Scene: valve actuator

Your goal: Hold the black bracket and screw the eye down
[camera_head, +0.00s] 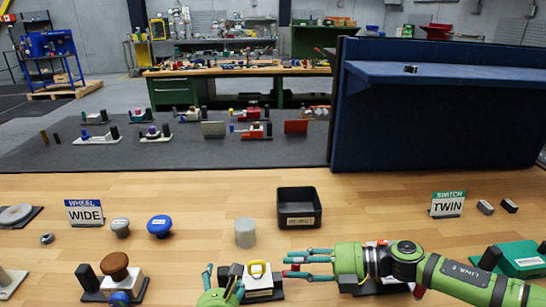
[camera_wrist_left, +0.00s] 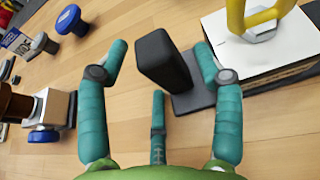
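The black bracket (camera_wrist_left: 165,60) stands upright on a dark base, between the spread fingers of my left gripper (camera_wrist_left: 160,47) in the left wrist view. Gaps show on both sides of it. In the head view my left gripper (camera_head: 223,274) is at the bottom middle, partly cut off. The yellow eye (camera_head: 258,268) stands on a white block (camera_head: 262,284) just right of the bracket; it also shows at the top right of the left wrist view (camera_wrist_left: 262,12). My right gripper (camera_head: 284,266) points left, fingers apart and empty, just right of the eye.
A similar unit with a brown knob (camera_head: 115,265) stands at left. A grey cylinder (camera_head: 245,232), a black bin (camera_head: 299,207) and a blue knob (camera_head: 159,226) stand behind. A green unit (camera_head: 520,259) is at right. Bare wood lies between.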

